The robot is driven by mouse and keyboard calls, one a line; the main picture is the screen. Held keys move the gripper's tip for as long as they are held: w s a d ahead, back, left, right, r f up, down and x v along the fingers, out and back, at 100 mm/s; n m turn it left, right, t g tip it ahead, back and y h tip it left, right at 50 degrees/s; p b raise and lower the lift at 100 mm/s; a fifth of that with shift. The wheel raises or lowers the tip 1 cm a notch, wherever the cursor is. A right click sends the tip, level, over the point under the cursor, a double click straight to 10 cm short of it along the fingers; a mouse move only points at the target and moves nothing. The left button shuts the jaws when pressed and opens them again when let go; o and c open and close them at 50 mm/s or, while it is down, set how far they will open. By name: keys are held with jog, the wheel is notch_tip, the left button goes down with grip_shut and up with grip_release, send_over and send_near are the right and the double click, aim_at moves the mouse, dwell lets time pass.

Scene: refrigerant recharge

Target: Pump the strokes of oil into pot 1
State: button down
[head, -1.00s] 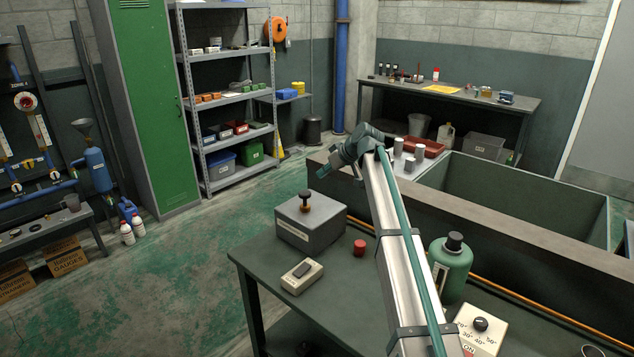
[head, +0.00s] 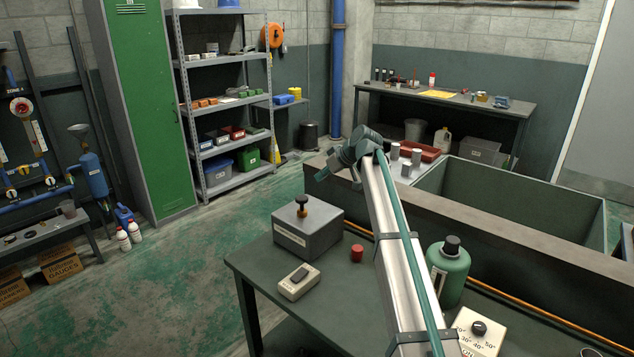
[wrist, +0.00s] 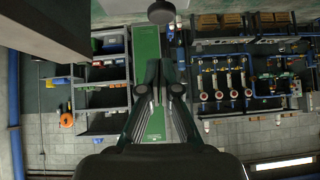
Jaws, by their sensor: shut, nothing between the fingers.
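My gripper (wrist: 161,88) is shut and empty in the wrist view, its two dark fingers close together in front of the green locker. In the head view the end of my arm is raised above the far side of the near bench, and its fingers are too small to read. A blue vessel with a funnel (head: 93,174) stands at the left by the blue pipework. A grey box with an orange and black plunger knob (head: 308,231) stands on the near bench, apart from my gripper. No label reading pot 1 is legible. Several pipe columns with red round parts (wrist: 226,96) show in the wrist view.
The near bench (head: 335,308) also holds a switch box (head: 299,282), a red cap (head: 357,253), a green bottle (head: 448,273) and a dial box (head: 476,334). A deep green-walled tank (head: 520,191) lies behind. The floor (head: 170,270) toward the locker (head: 146,110) is clear.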

jog(key=shift+s+a+r+n+t+b, duration=0.2)
jog(key=shift+s+r+b, duration=0.35)
jog(key=shift+b, duration=0.7)
jog(key=shift+s+a+r+n+t+b, duration=0.15)
jog(key=shift+s+r+b, duration=0.4)
jog(key=shift+b, duration=0.7)
jog(key=shift+w+r, duration=0.1)
jog(key=shift+w, duration=0.05)
jog(key=shift+a, duration=0.1)
jog(key=p, duration=0.2)
send_over(299, 197)
jog(key=s+d, duration=0.2)
notch_tip(299, 197, down, 6)
jog(key=shift+w+d+f, duration=0.1)
jog(key=shift+f, duration=0.15)
notch_tip(299, 197, down, 3)
jog(key=shift+w+f+p, duration=0.1)
jog(key=shift+f+p, duration=0.05)
jog(key=shift+p, duration=0.3)
jog(key=shift+f, duration=0.55)
jog(key=shift+f, duration=0.15)
